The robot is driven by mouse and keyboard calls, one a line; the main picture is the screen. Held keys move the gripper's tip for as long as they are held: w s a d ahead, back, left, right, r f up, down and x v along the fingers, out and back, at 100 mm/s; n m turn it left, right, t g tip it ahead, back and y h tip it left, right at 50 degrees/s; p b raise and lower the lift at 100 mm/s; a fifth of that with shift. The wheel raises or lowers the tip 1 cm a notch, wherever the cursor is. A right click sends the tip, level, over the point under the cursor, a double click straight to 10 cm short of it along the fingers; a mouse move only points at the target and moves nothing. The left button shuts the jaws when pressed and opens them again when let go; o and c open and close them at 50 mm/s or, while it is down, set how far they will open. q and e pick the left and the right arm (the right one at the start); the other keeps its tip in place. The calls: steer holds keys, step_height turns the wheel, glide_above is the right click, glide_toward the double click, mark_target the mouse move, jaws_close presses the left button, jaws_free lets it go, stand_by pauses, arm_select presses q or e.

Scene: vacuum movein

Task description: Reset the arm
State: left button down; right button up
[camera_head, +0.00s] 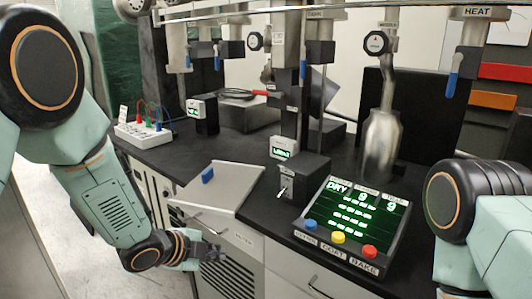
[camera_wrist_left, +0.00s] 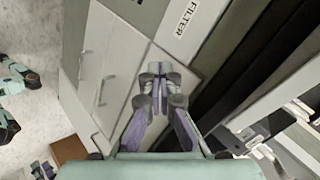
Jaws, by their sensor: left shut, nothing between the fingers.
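My left arm (camera_head: 85,190) comes in from the left and bends down in front of the cabinet. My left gripper (camera_head: 212,253) is low in front of the cabinet door, below the light grey panel. In the left wrist view its fingers (camera_wrist_left: 159,72) are together with nothing between them, in front of the pale cabinet fronts. My right arm (camera_head: 470,225) shows at the right edge. Its gripper is out of view.
A grey panel (camera_head: 225,195) with a blue handle juts from the counter near my left gripper. A control screen (camera_head: 352,220) with blue, yellow and red buttons stands on the black counter. Drawer handles stick out. Pale floor (camera_head: 75,255) is open at left.

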arm_select(q)
steer(key=s+a+f+n+g+y, duration=0.2)
steer(key=s+f+n, duration=0.4)
steer(key=s, duration=0.7)
steer(key=s+a+f+n+g+y, duration=0.1)
steer(key=s+a+f+n+g, duration=0.2)
steer(key=s, duration=1)
steer(key=s+a+f+n+g+y, duration=0.2)
steer(key=s+a+f+n, duration=0.2)
steer(key=s+f+n, duration=0.6)
steer(key=s+n, duration=0.1)
steer(key=s, duration=0.1)
steer(key=shift+s+a+n+g+y, duration=0.3)
steer(key=shift+s+a+g, duration=0.1)
